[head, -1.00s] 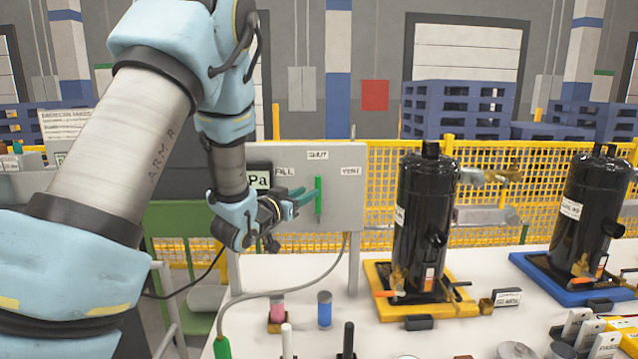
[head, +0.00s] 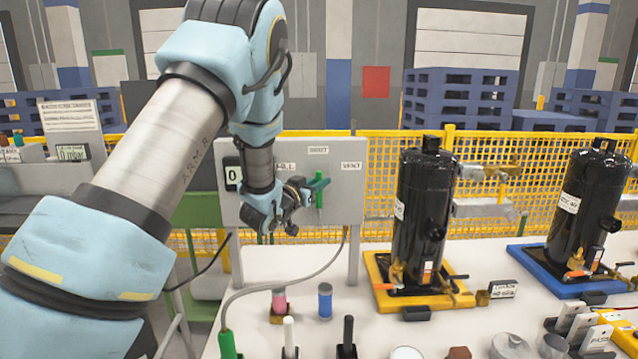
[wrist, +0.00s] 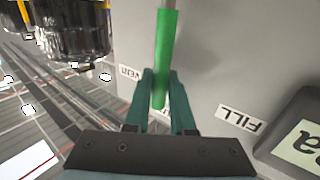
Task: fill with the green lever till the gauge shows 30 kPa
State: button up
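The green lever (head: 319,190) stands upright on the grey panel (head: 343,205), in line with the SHUT label (head: 318,150). The FILL label is partly behind my arm; it shows in the wrist view (wrist: 240,119). The VENT label (head: 351,166) is to the right. My gripper (head: 316,184) is at the lever from the left. In the wrist view its teal fingers (wrist: 161,85) are close on both sides of the lever's end (wrist: 165,60) and look shut on it. The gauge (head: 233,174) is mostly hidden by my arm; a "0" shows, but the full reading does not.
A black compressor (head: 422,215) stands on a yellow base, another (head: 580,210) on a blue base to the right. A grey hose (head: 290,290) runs from the panel to a green-handled fitting (head: 228,345). Pink and blue cylinders (head: 325,300) stand on the white table below the panel.

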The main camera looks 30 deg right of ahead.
grip_shut()
jog(key=shift+a+f+b, duration=0.1)
jog(key=shift+b, duration=0.2)
dwell(0.9)
jog(key=shift+w+a+f+n+b, duration=0.15)
jog(key=shift+a+f+n+b, duration=0.2)
jog(key=shift+b, duration=0.55)
jog(key=w+a+f+n+t+h+b, duration=0.2)
jog(key=a+n+t+b, duration=0.3)
jog(key=b, duration=1.5)
jog(key=n, duration=0.5)
jog(key=shift+w+a+f+t, duration=0.35)
jog(key=shift+t, duration=0.05)
jog(key=shift+n, duration=0.25)
